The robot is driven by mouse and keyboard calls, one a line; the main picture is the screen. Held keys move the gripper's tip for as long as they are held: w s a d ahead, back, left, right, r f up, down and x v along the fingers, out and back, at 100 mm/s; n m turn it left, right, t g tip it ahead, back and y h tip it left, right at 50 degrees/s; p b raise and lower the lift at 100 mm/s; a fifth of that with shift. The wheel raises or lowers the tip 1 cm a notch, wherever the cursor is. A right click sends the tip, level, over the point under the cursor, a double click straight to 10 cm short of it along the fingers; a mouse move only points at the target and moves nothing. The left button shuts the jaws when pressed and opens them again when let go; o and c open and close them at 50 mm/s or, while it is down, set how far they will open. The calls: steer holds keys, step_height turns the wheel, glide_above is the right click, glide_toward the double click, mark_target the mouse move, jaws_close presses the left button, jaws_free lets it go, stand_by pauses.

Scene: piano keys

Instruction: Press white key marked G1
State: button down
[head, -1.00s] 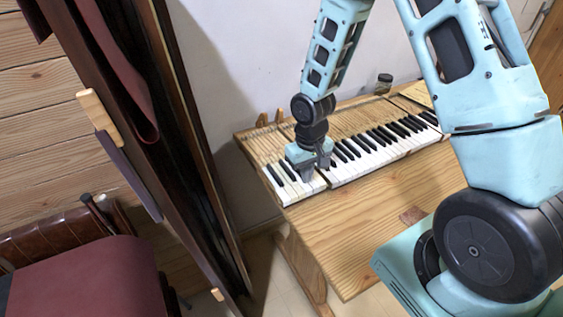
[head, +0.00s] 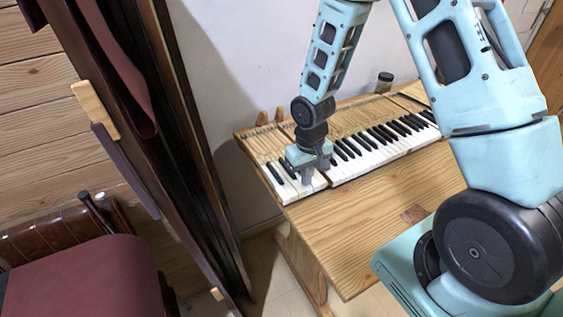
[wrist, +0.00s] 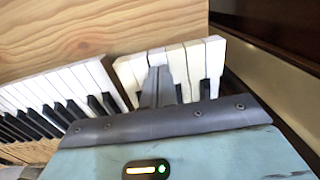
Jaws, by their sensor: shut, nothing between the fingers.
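The piano keyboard (head: 375,152) lies on the wooden table, with white and black keys in separate sections. A short section of white keys (head: 287,190) is at the left end in the head view; the same short section (wrist: 214,56) is at the upper right in the wrist view. My gripper (head: 315,181) is over this left section, pointing down, with its fingers shut and empty. In the wrist view my gripper's fingertips (wrist: 158,71) overlap the white keys near their front ends. I cannot tell whether they touch a key. Key markings are too small to read.
The wooden table (head: 350,220) has a bare front area. A small dark jar (head: 384,83) stands behind the keyboard. Dark wooden panels (head: 185,150) rise left of the table, and a dark red seat (head: 85,280) is at the lower left.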

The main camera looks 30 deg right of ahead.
steer(key=shift+f+b, duration=0.35)
steer(key=shift+f, duration=0.25)
steer(key=shift+r, duration=0.1)
steer(key=shift+r, duration=0.1)
step_height(320, 180, up, 9)
steer(key=p, duration=0.8)
